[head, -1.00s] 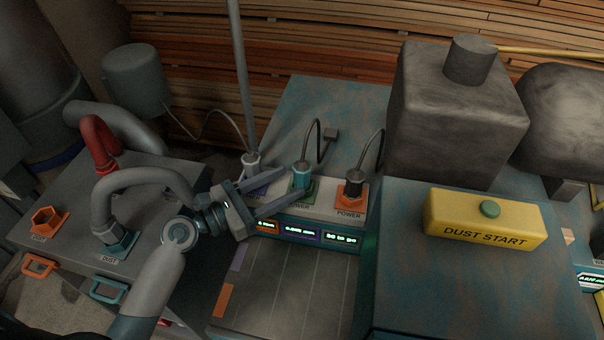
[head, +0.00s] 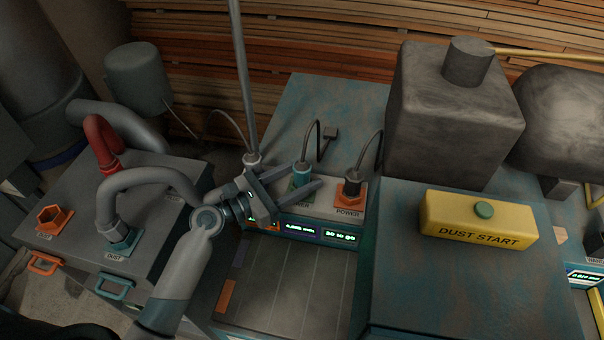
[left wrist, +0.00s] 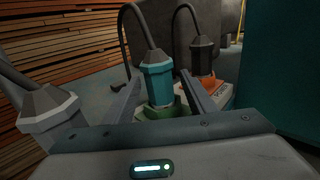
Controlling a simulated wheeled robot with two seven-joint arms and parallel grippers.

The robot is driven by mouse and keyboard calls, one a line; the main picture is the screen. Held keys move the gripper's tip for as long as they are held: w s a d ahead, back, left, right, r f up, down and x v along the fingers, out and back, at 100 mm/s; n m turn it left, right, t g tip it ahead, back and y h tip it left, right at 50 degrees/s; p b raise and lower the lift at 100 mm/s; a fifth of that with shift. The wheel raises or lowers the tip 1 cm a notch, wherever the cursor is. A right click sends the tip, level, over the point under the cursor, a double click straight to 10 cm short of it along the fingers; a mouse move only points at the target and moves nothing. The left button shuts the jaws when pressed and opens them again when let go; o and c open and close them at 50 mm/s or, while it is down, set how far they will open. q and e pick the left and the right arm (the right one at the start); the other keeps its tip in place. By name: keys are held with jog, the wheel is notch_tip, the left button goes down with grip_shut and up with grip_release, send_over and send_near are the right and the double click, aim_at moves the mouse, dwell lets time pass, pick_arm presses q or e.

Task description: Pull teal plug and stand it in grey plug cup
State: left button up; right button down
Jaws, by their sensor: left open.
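The teal plug (head: 301,176) stands upright in a green-rimmed power socket on the low panel, with a dark cable rising from its top. In the left wrist view the teal plug (left wrist: 157,84) stands between my two fingers, and its green socket (left wrist: 160,110) shows below it. My left gripper (head: 310,174) is open, with one finger on each side of the plug; I cannot tell whether either finger touches it. I cannot make out a grey plug cup in either view. My right gripper is not in view.
A black plug in an orange socket (head: 350,198) stands close on the right. A pale grey plug (head: 252,161) stands on the left, also in the wrist view (left wrist: 45,110). A tall pole (head: 241,80) rises behind. The yellow DUST START box (head: 478,220) is at right.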

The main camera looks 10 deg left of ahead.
aim_at(296, 168)
pick_arm(q)
jog(key=c, duration=1.2)
jog(key=shift+r, duration=0.15)
jog(key=shift+r, duration=0.55)
notch_tip(296, 168, up, 3)
jog(key=shift+f, duration=0.2)
jog(key=s+d+r, duration=0.7)
jog(key=d, duration=0.1)
jog(key=shift+s+d+p, duration=0.35)
jog(key=shift+d, duration=0.05)
